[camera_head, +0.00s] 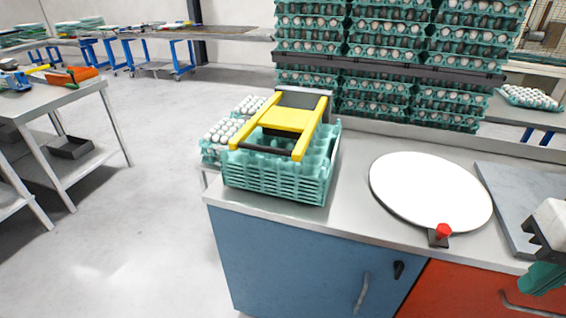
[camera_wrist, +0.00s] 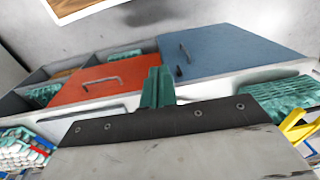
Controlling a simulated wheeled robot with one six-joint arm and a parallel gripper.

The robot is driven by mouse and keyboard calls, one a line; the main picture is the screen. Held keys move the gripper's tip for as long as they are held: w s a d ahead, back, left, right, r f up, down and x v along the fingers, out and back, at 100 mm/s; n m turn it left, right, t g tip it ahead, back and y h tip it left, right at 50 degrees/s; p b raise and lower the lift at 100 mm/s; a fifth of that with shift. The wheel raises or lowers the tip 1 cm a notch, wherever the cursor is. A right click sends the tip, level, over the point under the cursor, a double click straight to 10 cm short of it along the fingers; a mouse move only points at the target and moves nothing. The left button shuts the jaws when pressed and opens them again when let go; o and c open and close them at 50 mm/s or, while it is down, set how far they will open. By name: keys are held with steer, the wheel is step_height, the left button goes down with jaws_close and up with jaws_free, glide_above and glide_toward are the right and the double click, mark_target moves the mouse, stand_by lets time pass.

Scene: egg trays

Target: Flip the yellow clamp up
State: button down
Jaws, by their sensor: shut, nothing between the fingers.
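The yellow clamp (camera_head: 290,118) lies over a stack of empty teal egg trays (camera_head: 275,183) on the counter in the head view. Its two arms slope down toward the front, with a dark bar (camera_head: 262,149) between their front ends. Its rear end meets a dark and grey block (camera_head: 303,95). In the wrist view, part of the clamp (camera_wrist: 296,127) shows at the right edge. My gripper (camera_head: 541,278) is at the lower right of the head view, well apart from the clamp. Its teal fingers (camera_wrist: 157,88) are shut and empty in the wrist view.
A white round plate (camera_head: 430,190) and a red knob (camera_head: 442,231) lie between clamp and gripper. A grey slab (camera_head: 515,200) is at right. Tall egg-tray stacks (camera_head: 400,55) stand behind. Trays of white eggs (camera_head: 225,130) sit left of the clamp.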

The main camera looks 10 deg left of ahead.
steer(key=w+a+f+m+g+y, duration=0.1)
steer(key=w+a+m+g+y, duration=0.35)
steer(key=a, duration=0.65)
steer(key=w+a+m+g+y, duration=0.25)
steer(key=w+a+y, duration=0.35)
steer(key=a+y, duration=0.3)
steer(key=w+a+f+m+t+y, duration=0.3)
steer(key=w+a+f+m+t, duration=0.1)
steer(key=w+m, duration=0.3)
steer(key=w+a+f+m+t+y, duration=0.3)
steer(key=w+a+f+m+t, duration=0.2)
steer(key=w+f+m, duration=0.1)
steer(key=w+m, duration=0.1)
steer(key=w, duration=0.1)
steer(key=shift+w, duration=0.3)
steer(key=x, duration=1)
steer(key=shift+r, duration=0.1)
